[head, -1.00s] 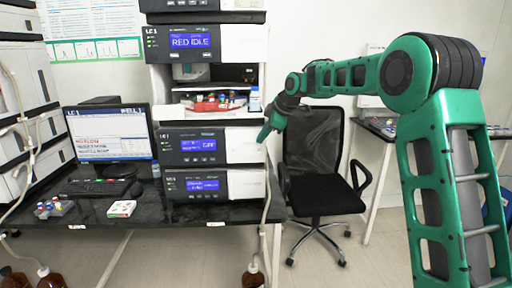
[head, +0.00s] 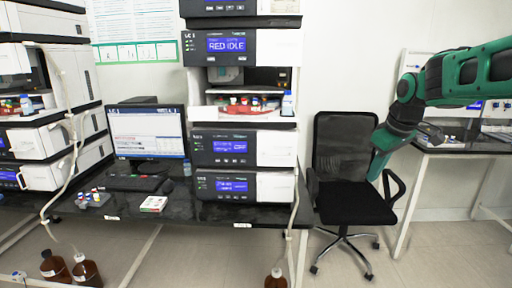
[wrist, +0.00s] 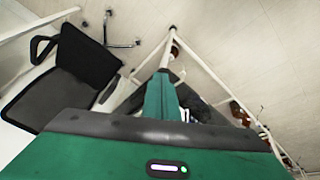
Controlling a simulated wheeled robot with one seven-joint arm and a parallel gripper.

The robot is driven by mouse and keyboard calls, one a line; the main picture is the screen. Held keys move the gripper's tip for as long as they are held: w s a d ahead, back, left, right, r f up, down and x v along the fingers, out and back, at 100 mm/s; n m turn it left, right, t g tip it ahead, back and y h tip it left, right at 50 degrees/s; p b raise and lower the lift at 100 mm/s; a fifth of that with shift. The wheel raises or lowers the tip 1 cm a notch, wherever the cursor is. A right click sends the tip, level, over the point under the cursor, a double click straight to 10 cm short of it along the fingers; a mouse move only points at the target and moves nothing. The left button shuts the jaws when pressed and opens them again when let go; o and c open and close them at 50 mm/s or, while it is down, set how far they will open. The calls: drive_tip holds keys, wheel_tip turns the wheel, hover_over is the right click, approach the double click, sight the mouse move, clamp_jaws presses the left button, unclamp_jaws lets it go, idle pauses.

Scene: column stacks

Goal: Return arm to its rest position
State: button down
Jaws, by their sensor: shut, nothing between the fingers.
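My green arm reaches in from the right edge of the head view. My gripper (head: 376,166) points down in front of the office chair and to the right of the instrument stack. Its fingers are shut with nothing between them. In the wrist view my gripper (wrist: 168,98) shows as a green finger beyond the dark-edged green housing, over floor and bench legs. The instrument stack (head: 228,146) marked LC 1 stands on the black bench, apart from my gripper.
A black chair (head: 346,196) stands right of the bench (head: 215,226). A monitor (head: 148,132) and a small white box (head: 153,204) are on the bench. Brown bottles (head: 87,272) stand on the floor. A second table (head: 455,148) is at the right. Floor is clear at the lower right.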

drive_tip(key=s+d+f+m+g, duration=0.1)
drive_tip(key=s+f+m, duration=0.3)
drive_tip(key=s, duration=0.7)
drive_tip(key=s+d+f+m+g, duration=0.1)
drive_tip(key=s+d+f+m, duration=0.2)
drive_tip(key=s, duration=0.9)
drive_tip(key=s+d+f+m+g, duration=0.2)
drive_tip(key=s+f+m, duration=0.3)
drive_tip(key=s, duration=0.7)
drive_tip(key=shift+d, duration=0.55)
